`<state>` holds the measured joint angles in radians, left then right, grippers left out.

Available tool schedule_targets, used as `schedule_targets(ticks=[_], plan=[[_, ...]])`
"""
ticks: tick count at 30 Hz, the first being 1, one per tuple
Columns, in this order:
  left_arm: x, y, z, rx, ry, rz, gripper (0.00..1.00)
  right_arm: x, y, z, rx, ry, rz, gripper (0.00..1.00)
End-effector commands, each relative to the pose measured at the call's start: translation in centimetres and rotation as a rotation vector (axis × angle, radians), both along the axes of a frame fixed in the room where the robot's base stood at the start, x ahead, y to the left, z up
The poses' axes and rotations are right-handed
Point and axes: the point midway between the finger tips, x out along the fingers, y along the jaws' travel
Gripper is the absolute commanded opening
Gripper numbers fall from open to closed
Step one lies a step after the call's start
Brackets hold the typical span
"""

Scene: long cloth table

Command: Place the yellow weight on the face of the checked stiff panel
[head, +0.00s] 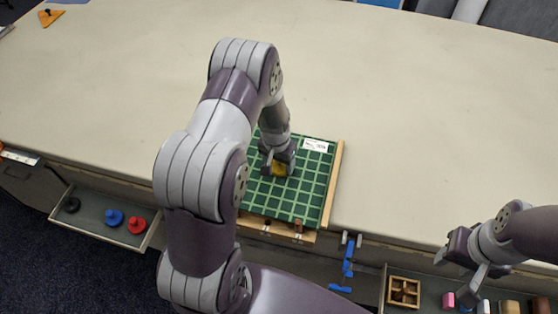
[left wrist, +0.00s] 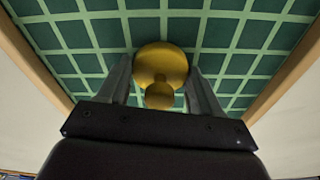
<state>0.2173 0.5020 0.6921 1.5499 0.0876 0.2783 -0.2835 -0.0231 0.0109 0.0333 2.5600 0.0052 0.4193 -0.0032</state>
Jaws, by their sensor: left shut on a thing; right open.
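The checked stiff panel (head: 309,184) is dark green with light green lines and lies in a wooden frame at the table's near edge. The yellow weight (head: 279,169) is at the panel's face, left of its middle, mostly hidden by my left gripper (head: 277,167). In the left wrist view the yellow weight (left wrist: 160,66) sits between the two fingers of my left gripper (left wrist: 160,85), which is shut on it, with the checked panel (left wrist: 95,33) right behind. I cannot tell whether the weight touches the panel. My right gripper (head: 468,268) is open and empty at the lower right.
An open drawer (head: 93,222) at the left holds a black, a blue and a red weight. Another drawer at the lower right holds a wooden divided box (head: 404,292) and small blocks. Blue clamps (head: 347,265) hang at the table's front. The far table is mostly clear.

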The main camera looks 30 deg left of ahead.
Motion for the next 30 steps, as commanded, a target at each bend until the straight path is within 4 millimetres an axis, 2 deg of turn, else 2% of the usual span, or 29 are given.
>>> schedule_targets(ticks=[2, 3, 4, 5, 12, 17, 27, 30], plan=[[0.0, 0.0, -0.3, 0.0, -0.001, 0.0, 0.14, 0.0, 0.0, -0.3, 0.0, 0.0, 0.0, 0.44], [0.0, 0.0, -0.2, 0.0, 0.0, 0.0, 0.78, 0.0, 0.0, -0.2, 0.0, 0.0, 0.0, 0.44], [0.0, 0.0, -0.2, 0.0, 0.0, 0.0, 0.87, 0.0, 0.0, -0.1, 0.0, 0.0, 0.0, 0.44], [0.0, 0.0, -0.2, 0.0, 0.0, 0.0, 0.9, 0.0, 0.0, -0.1, 0.0, 0.0, 0.0, 0.44], [0.0, 0.0, -0.1, 0.0, 0.0, 0.0, 0.9, 0.0, 0.0, -0.1, 0.0, 0.0, 0.0, 0.44], [-0.1, 0.0, 1.0, 0.0, -0.002, 0.001, 0.9, 0.0, 0.0, -0.3, 0.0, 0.0, 0.0, 0.44], [-1.0, 0.0, 9.3, 0.001, -0.005, 0.001, 0.9, 0.0, 0.0, -1.8, 0.0, 0.0, 0.0, 0.44], [-1.3, 0.0, 10.9, 0.0, -0.002, 0.001, 0.9, 0.0, 0.0, -2.0, 0.0, 0.0, 0.0, 0.44]])
